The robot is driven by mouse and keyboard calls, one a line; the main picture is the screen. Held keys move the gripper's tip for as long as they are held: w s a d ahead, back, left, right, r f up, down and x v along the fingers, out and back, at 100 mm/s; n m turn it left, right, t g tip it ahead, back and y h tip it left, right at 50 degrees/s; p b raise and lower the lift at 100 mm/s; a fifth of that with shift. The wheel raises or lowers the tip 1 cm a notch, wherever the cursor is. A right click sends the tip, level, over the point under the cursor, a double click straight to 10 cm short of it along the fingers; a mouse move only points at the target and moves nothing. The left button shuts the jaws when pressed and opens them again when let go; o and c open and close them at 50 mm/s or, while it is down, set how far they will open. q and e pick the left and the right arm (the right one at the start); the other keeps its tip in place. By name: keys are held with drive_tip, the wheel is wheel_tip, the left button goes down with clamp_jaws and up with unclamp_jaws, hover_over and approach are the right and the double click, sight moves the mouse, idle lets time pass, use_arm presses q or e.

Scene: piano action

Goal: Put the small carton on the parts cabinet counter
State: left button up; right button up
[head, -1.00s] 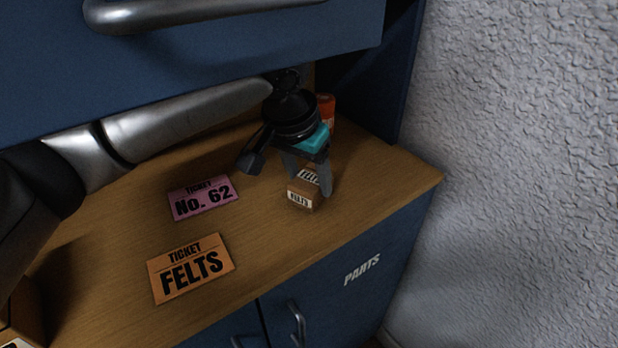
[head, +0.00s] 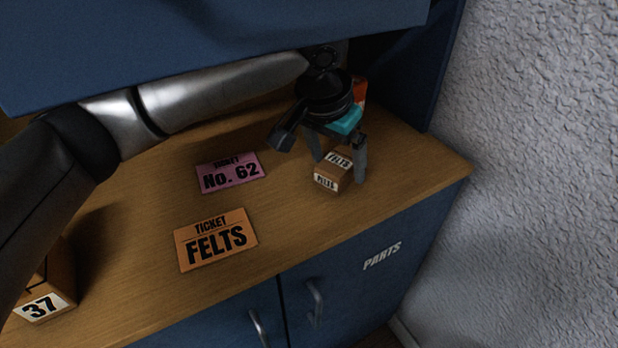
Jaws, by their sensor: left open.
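The small carton (head: 331,172) is a brown box with white FELTS labels. It rests on the wooden counter (head: 285,225) of the blue parts cabinet (head: 365,275), near its right end. My left gripper (head: 338,163) is open above and around the carton, with one finger on each side. The fingers appear apart from it, though contact on the far side is hard to tell. My right gripper is not in view.
A brown box marked 37 (head: 52,285) stands at the lower left. An orange-red object (head: 360,92) is behind my gripper. A textured wall (head: 545,150) bounds the right.

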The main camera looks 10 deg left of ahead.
use_arm(q)
drive_tip(key=shift+s+r+p, duration=0.15)
drive_tip(key=shift+r+p, duration=0.2)
drive_tip(key=shift+r, duration=0.2)
drive_tip(key=s+a+p, duration=0.1)
drive_tip(key=s+a, duration=0.1)
drive_tip(key=s, duration=0.1)
drive_tip(key=s+a+p, duration=0.1)
drive_tip(key=s+a, duration=0.1)
drive_tip(key=s, duration=0.2)
drive_tip(key=s+a+p, duration=0.1)
drive_tip(key=s+a, duration=0.1)
drive_tip(key=s, duration=0.1)
drive_tip(key=shift+s+a, duration=0.15)
drive_tip(key=shift+a, duration=0.05)
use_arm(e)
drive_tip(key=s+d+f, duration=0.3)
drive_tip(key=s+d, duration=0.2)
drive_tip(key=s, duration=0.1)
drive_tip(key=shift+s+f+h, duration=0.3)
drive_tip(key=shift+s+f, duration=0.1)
